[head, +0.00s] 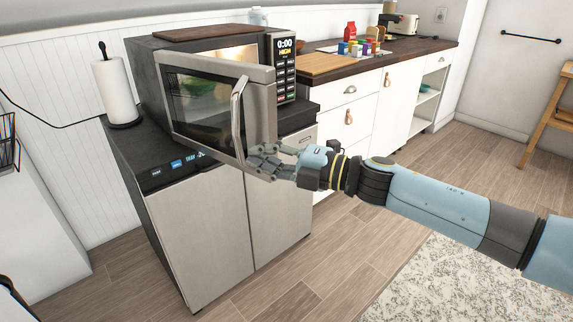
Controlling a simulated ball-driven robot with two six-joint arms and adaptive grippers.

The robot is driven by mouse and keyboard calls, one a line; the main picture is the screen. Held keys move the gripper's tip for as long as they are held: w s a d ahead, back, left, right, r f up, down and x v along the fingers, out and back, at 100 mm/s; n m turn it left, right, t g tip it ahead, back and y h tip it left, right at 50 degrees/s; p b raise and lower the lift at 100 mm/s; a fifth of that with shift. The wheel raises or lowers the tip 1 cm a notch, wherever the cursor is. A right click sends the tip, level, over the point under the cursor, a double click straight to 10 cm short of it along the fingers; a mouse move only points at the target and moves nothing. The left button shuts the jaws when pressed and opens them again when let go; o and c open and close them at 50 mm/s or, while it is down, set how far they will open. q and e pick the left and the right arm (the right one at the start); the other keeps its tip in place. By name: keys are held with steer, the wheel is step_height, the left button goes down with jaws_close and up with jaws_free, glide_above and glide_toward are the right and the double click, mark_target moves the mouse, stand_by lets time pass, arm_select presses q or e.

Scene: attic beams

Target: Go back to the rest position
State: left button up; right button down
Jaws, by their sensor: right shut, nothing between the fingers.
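My right gripper (268,162) is in front of the microwave (284,70), by the lower right part of its door. It is shut and empty. The microwave door (215,110) stands partly open, and a green bowl (203,88) shows behind its glass. The door handle (238,112) is just above my right gripper; I cannot tell if they touch. My right arm reaches in from the right edge. My left gripper is not in view.
The microwave stands on a dark-topped cabinet (205,235) with a paper towel roll (115,88) at its left. A counter (400,47) with a wooden board (312,68) and small coloured jars (356,48) runs behind. A rug (455,285) lies at lower right. The wooden floor (330,255) is clear.

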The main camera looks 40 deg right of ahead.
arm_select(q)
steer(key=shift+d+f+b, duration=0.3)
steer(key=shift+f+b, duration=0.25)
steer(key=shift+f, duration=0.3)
arm_select(e)
steer(key=v, duration=0.5)
steer(key=shift+r, duration=0.1)
